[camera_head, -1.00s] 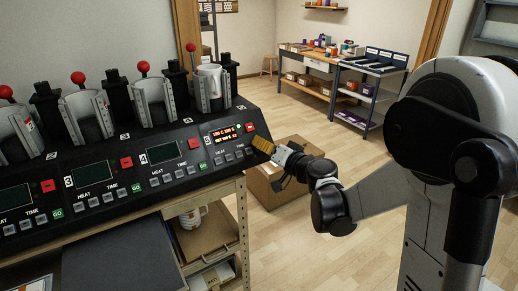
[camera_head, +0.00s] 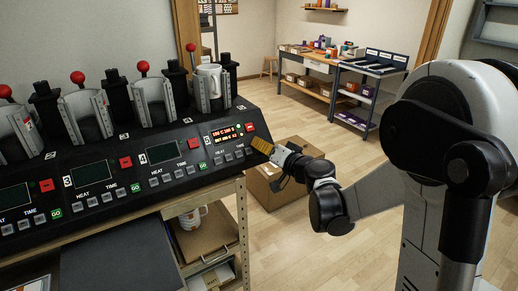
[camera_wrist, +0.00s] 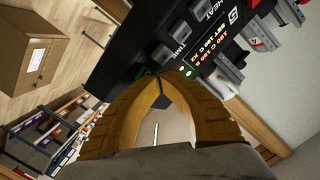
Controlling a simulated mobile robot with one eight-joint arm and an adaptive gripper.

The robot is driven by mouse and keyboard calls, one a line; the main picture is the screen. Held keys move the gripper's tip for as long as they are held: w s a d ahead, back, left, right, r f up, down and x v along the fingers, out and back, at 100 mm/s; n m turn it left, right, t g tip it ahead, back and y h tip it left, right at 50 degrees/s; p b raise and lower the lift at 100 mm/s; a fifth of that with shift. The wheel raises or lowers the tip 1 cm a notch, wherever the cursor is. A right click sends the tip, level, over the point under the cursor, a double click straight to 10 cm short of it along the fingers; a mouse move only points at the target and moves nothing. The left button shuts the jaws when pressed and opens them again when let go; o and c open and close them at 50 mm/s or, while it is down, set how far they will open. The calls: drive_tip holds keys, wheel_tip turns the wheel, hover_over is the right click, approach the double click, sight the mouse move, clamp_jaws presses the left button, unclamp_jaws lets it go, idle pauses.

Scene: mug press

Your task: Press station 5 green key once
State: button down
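Station 5 (camera_head: 222,133) is the rightmost part of the black press panel. The display (camera_wrist: 223,52) also shows in the wrist view. A white mug (camera_head: 208,79) sits in the press above. My gripper (camera_head: 257,143) is at the panel's right end, beside station 5's lower key row. In the wrist view its yellow fingers (camera_wrist: 160,77) meet at the tips, shut and empty. The station 5 green key is not clearly visible; the fingers seem to cover it. I cannot tell whether they touch it.
Other stations with dark displays, red keys and green GO keys (camera_head: 203,166) continue leftward. A cardboard box (camera_head: 272,186) stands on the floor beyond my gripper. A shelf under the panel holds another mug (camera_head: 190,217). The floor to the right is open.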

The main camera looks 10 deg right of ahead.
idle(0.3)
drive_tip(key=shift+s+d+r+p, duration=0.2)
drive_tip(key=shift+s+r+p, duration=0.25)
drive_tip(key=shift+s+r, duration=0.15)
drive_tip(key=s+r+p, duration=0.1)
drive_tip(key=s+d+r+p, duration=0.1)
drive_tip(key=s+r, duration=0.1)
drive_tip(key=shift+s+r+p, duration=0.2)
drive_tip(key=shift+s+p, duration=0.05)
drive_tip(key=shift+p, duration=0.05)
idle(0.3)
idle(0.4)
